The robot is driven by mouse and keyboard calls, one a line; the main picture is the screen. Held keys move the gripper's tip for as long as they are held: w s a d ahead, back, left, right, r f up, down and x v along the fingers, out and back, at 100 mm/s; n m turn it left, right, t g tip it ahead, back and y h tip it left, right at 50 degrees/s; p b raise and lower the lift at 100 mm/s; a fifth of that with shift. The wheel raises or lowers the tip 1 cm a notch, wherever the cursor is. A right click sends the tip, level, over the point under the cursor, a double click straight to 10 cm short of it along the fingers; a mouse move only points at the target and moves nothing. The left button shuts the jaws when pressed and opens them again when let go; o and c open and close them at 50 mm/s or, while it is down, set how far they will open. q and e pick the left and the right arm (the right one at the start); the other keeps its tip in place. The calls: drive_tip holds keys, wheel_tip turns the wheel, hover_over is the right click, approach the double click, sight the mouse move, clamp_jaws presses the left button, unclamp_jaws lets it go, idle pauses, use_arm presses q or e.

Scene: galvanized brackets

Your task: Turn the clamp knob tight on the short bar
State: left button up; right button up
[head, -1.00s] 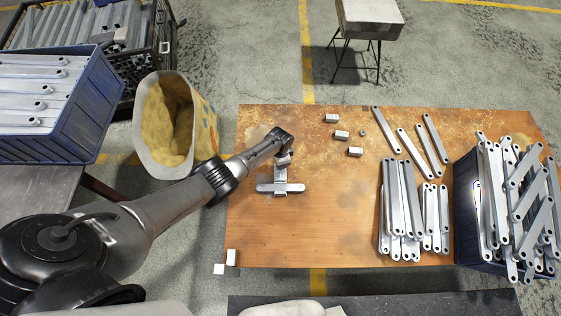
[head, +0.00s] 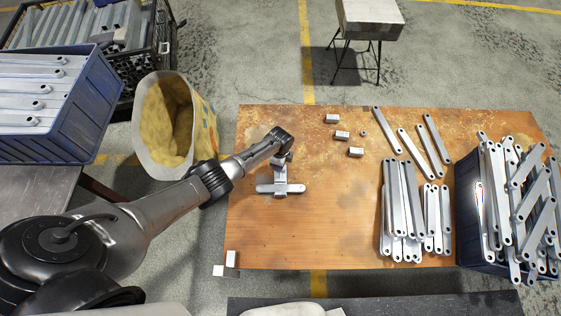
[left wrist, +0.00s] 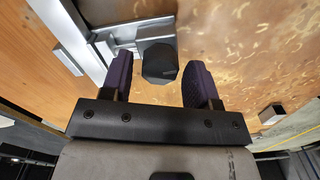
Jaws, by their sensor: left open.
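The clamp (head: 280,174) stands on the wooden table with a short grey bar (head: 294,188) lying crosswise at its foot. In the left wrist view the clamp (left wrist: 124,38) and a pale bar (left wrist: 66,32) show at the upper left. The dark, many-sided clamp knob (left wrist: 160,64) sits between the two purple-padded fingers of my left gripper (left wrist: 159,76). The fingers are open, with a gap showing on each side of the knob. In the head view my left gripper (head: 284,157) is over the clamp's far end, and the knob is hard to make out there. My right gripper is out of view.
Small metal blocks (head: 342,135) lie behind and right of the clamp. Stacked bars (head: 400,210) and a blue bin of bars (head: 466,213) fill the table's right side. An open sack (head: 204,125) stands left of the table. The front middle of the table is clear.

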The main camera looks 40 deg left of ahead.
use_arm(q)
drive_tip(key=shift+r, duration=0.1)
wheel_tip(320, 180, up, 6)
drive_tip(key=p, duration=0.6)
idle(0.4)
